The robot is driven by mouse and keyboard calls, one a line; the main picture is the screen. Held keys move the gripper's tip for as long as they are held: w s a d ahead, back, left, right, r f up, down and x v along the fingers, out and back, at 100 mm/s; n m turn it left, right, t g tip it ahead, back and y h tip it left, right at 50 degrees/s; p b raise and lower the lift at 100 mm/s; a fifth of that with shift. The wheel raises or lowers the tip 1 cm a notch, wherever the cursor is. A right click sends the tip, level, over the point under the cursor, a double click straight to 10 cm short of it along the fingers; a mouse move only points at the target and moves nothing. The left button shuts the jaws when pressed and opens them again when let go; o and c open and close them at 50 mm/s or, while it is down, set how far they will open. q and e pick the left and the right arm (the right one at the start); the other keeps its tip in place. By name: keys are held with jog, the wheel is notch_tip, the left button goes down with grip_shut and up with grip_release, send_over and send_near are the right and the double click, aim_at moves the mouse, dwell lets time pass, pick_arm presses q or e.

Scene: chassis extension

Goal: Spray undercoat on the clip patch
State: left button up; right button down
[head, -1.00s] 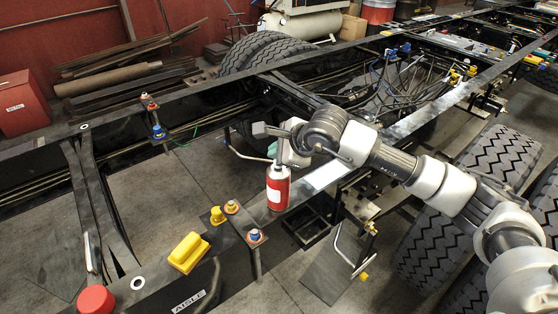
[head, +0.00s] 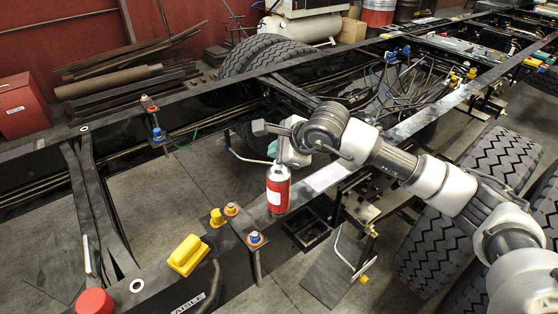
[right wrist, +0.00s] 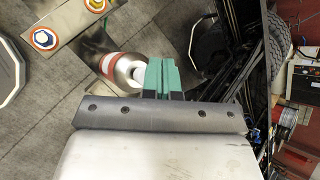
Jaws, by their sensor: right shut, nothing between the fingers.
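A red spray can (head: 278,192) with a white label stands upright on the near chassis rail (head: 160,288). It also shows in the right wrist view (right wrist: 108,66), its top close to my fingertips. My right gripper (head: 274,149) is just above the can, its green fingers shut with nothing between them. The green fingers show in the right wrist view (right wrist: 162,74) beside the can's top. A pale, pinkish patch (head: 326,176) lies on the rail to the right of the can; I cannot tell for sure that it is the clip patch. My left gripper is not in view.
Left of the can, a bracket (head: 244,229) with bolts and a yellow block (head: 188,254) sit on the near rail. A red cap (head: 95,301) is at its left end. Large tyres (head: 445,225) stand at right. The floor between the rails is open.

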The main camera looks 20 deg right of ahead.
jog(key=shift+r+p, duration=1.25)
jog(key=shift+r, duration=1.8)
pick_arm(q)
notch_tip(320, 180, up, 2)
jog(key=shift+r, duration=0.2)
